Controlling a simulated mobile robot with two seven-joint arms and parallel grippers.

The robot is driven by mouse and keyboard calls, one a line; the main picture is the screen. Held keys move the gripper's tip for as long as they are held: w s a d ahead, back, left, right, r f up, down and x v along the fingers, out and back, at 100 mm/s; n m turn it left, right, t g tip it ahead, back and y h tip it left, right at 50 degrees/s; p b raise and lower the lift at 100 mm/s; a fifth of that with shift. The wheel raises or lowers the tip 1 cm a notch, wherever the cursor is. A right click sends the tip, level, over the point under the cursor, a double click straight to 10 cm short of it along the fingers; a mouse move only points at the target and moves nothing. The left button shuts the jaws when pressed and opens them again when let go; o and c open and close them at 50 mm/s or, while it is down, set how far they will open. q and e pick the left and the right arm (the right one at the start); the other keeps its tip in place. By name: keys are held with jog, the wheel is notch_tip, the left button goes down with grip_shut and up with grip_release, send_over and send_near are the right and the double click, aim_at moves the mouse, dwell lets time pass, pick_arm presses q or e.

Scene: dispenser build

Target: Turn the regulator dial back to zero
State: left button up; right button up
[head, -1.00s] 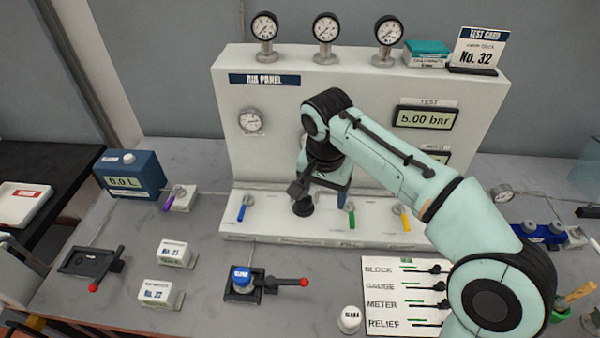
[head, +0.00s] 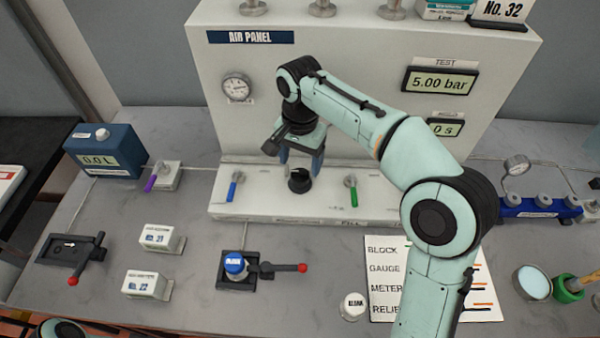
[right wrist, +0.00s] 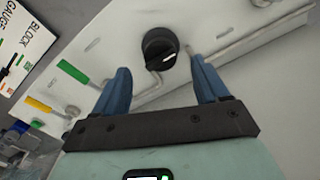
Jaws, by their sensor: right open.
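The regulator dial is a round black knob (head: 299,180) on the ledge at the foot of the air panel. It also shows in the right wrist view (right wrist: 160,47), with a white mark on its top. My right gripper (head: 300,164) is open and empty just above the dial, its two blue fingers spread. In the right wrist view, the fingertips (right wrist: 160,66) lie to either side of the knob's near edge. They appear apart from it. The round gauge (head: 237,88) on the panel has a needle, but its scale is too small to read. My left gripper is out of view.
A blue lever (head: 233,187) and a green lever (head: 351,189) flank the dial on the ledge. The panel's display (head: 439,83) reads 5.00 bar. A red-tipped valve handle (head: 285,267) and small white blocks (head: 161,238) stand on the grey table in front.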

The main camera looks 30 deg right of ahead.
aim_at(300, 171)
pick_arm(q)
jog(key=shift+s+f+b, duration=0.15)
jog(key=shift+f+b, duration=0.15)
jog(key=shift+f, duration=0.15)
pick_arm(e)
jog(key=shift+f, duration=2.1)
jog(key=c, duration=1.1)
jog(key=shift+o, duration=0.3)
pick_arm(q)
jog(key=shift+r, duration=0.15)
pick_arm(e)
jog(key=n+p, duration=0.2)
jog(key=n, duration=0.1)
jog(key=shift+r+n, duration=0.1)
jog(key=shift+n, duration=0.3)
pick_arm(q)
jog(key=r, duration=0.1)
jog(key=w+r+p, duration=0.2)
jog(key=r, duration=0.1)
pick_arm(e)
jog(key=n, duration=0.5)
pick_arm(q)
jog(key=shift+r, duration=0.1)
pick_arm(e)
jog(key=shift+n, duration=0.3)
